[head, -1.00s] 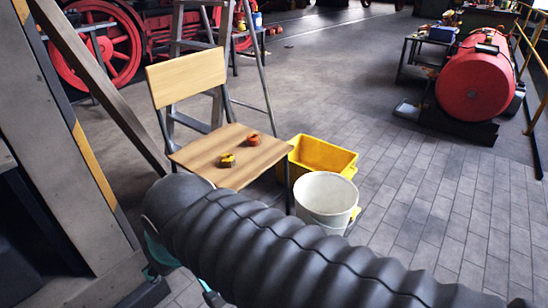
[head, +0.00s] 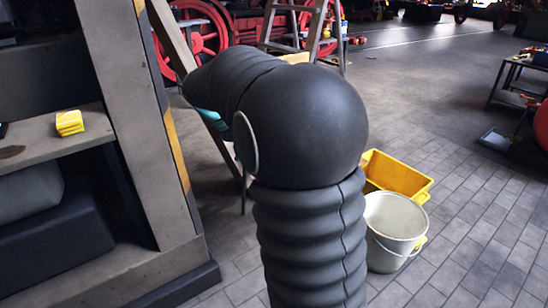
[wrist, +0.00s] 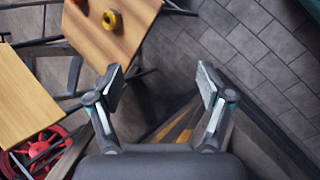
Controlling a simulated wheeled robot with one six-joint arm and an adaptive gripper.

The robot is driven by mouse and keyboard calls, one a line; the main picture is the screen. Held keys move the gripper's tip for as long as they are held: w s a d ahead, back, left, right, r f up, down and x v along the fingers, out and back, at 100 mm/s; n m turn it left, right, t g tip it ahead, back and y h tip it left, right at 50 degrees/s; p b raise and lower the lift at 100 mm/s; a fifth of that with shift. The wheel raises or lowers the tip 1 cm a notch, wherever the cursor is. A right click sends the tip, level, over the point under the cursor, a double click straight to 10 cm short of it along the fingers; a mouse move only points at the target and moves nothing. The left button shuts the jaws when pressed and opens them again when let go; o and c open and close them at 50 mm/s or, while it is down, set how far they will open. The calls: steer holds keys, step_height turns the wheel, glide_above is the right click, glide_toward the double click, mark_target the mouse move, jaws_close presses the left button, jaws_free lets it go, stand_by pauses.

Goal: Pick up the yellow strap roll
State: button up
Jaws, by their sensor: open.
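The yellow strap roll (wrist: 112,19) sits on the wooden chair seat (wrist: 122,42) at the top left of the wrist view. An orange-red roll (wrist: 79,3) lies beside it, partly cut off by the frame's top edge. My gripper (wrist: 160,85) is open and empty, with its two fingers spread apart below and to the right of the yellow roll in that view. In the head view my dark arm hides the gripper, the seat and both rolls. Only a bit of the chair's pale backrest (head: 295,57) shows above the arm.
A white bucket (head: 395,232) and a yellow crate (head: 405,178) stand on the floor right of my arm. A grey upright (head: 150,125) and a shelf with a yellow folded cloth (head: 69,123) are at left. A ladder (head: 318,30) stands behind.

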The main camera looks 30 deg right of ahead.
steer(key=w+d+f+n+g+h, duration=0.1)
steer(key=w+d+f+n+h, duration=0.1)
steer(key=w+d+f, duration=0.3)
steer(key=w+d+f+n+g+h, duration=0.1)
steer(key=w+d+f+n+h, duration=0.1)
steer(key=w+d+f, duration=0.4)
steer(key=w+d+f+n+g+h, duration=0.2)
steer(key=w+d+f+n, duration=0.1)
steer(key=w+d+f, duration=0.3)
steer(key=shift+w+f+h, duration=0.15)
steer(key=shift+w+f, duration=0.2)
steer(key=shift+f, duration=0.3)
steer(key=shift+w+f+h, duration=0.15)
steer(key=shift+w+f, duration=0.15)
steer(key=shift+f, duration=0.35)
steer(key=shift+d+f, duration=0.2)
steer(key=shift+d, duration=0.05)
steer(key=x, duration=0.8)
steer(key=shift+s, duration=0.15)
steer(key=shift+s+d+f, duration=0.2)
steer(key=shift+s+d, duration=0.15)
steer(key=shift+d, duration=0.5)
steer(key=shift+s+d+f, duration=0.2)
steer(key=shift+s+d, duration=0.2)
steer(key=shift+d, duration=0.4)
steer(key=shift+s+d+f, duration=0.25)
steer(key=shift+s+d, duration=0.1)
steer(key=shift+d, duration=0.5)
steer(key=c, duration=1.2)
